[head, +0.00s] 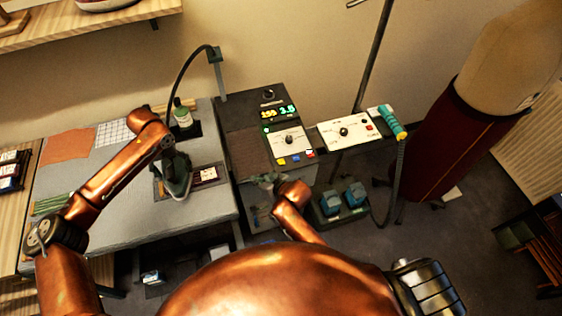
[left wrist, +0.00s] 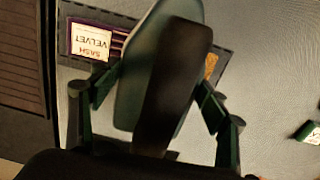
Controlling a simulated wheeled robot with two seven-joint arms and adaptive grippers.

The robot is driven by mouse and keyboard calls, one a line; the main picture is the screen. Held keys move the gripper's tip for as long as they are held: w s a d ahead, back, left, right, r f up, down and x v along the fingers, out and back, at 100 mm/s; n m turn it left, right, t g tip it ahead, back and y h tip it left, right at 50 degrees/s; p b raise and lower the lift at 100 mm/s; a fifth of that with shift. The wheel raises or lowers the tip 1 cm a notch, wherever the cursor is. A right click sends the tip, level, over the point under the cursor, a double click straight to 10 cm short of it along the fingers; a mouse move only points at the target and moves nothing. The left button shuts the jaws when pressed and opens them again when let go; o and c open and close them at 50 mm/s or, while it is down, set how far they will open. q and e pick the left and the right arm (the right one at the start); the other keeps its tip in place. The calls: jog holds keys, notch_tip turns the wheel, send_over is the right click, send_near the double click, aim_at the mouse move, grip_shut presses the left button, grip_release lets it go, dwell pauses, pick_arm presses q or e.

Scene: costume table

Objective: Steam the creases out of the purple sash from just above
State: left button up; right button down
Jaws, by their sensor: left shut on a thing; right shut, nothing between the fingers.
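My left gripper (head: 172,156) is shut on a dark green steam iron (head: 178,180), with a black hose rising behind it. In the left wrist view my left gripper (left wrist: 156,88) has a finger on each side of the iron (left wrist: 131,90). The iron is over a dark mat on the grey table; I cannot tell its gap above the cloth. Little of the purple sash (left wrist: 118,44) shows, beside a card (left wrist: 92,42) reading "SASH VELVET"; the iron hides much of it. The card (head: 206,174) also shows in the head view. My right gripper (head: 264,180) is shut and empty.
An orange cloth (head: 68,146), a checked cloth (head: 115,131) and a green cloth (head: 52,204) lie on the table (head: 125,215). A green bottle (head: 182,114) stands behind the iron. A control unit (head: 289,141) and a white panel (head: 343,131) are to the right.

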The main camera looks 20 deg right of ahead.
aim_at(283, 162)
jog(key=w+d+r+m, duration=0.1)
jog(key=d+r, duration=0.1)
jog(key=w+d+r+m, duration=0.1)
jog(key=w+d, duration=0.1)
jog(key=d, duration=0.1)
jog(key=w+d+r+m, duration=0.1)
jog(key=w+d+r, duration=0.1)
jog(key=shift+w+d+r, duration=0.2)
jog(key=shift+d+r, duration=0.1)
jog(key=d+r+m+g, duration=0.1)
jog(key=d+r+m, duration=0.1)
jog(key=d+r, duration=0.2)
jog(key=shift+w+d+r+m+g, duration=0.3)
jog(key=shift+w+d, duration=0.1)
jog(key=shift+d, duration=0.35)
jog(key=shift+f, duration=4.45)
jog(key=shift+f, duration=0.1)
jog(key=shift+f, duration=0.25)
